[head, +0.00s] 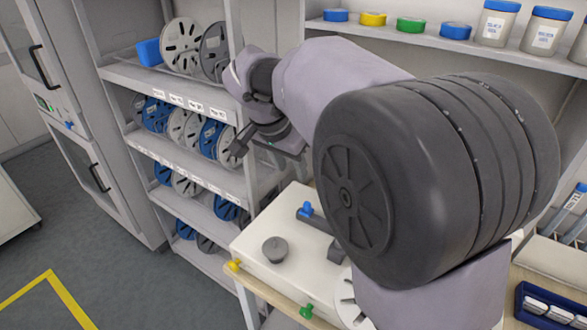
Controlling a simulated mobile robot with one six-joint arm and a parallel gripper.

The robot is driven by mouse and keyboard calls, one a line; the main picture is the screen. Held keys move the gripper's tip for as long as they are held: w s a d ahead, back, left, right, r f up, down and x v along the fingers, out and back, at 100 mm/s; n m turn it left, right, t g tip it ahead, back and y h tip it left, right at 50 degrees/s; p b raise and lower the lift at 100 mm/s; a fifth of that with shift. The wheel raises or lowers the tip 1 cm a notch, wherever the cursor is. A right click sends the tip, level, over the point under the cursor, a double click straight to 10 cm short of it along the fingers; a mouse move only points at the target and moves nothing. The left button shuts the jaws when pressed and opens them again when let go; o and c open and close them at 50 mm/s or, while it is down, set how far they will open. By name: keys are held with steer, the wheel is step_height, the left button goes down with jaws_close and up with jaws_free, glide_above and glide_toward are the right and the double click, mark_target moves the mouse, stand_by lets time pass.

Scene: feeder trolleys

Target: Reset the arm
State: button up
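My arm reaches from the lower right toward the upper left, over a pale bench unit. My gripper (262,152) is at the arm's far end, in front of the right part of the reel shelf. Its dark fingers appear spread apart, with nothing seen between them. It seems to be clear of the reels, though the depth is hard to judge.
A shelf rack (120,75) holds blue, grey and white reels (181,45) on several levels. The pale bench unit (258,262) bears a grey knob (275,249). Tape rolls and jars (495,24) line an upper shelf. A dark blue tray (524,309) lies lower right. Floor is open at left.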

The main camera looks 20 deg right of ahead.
steer(key=s+a+f+n+t+y+b, duration=0.1)
steer(key=s+a+f+n+y, duration=0.1)
steer(key=s, duration=1.1)
steer(key=s+a+f+n+t+y+b, duration=0.1)
steer(key=s+a+f+n+y+b, duration=0.1)
steer(key=s, duration=1.2)
steer(key=shift+a+f+n+t+y, duration=0.2)
steer(key=shift+a+n+t+y, duration=0.2)
steer(key=shift+a+n+y, duration=0.25)
steer(key=shift+d, duration=0.1)
stand_by(0.6)
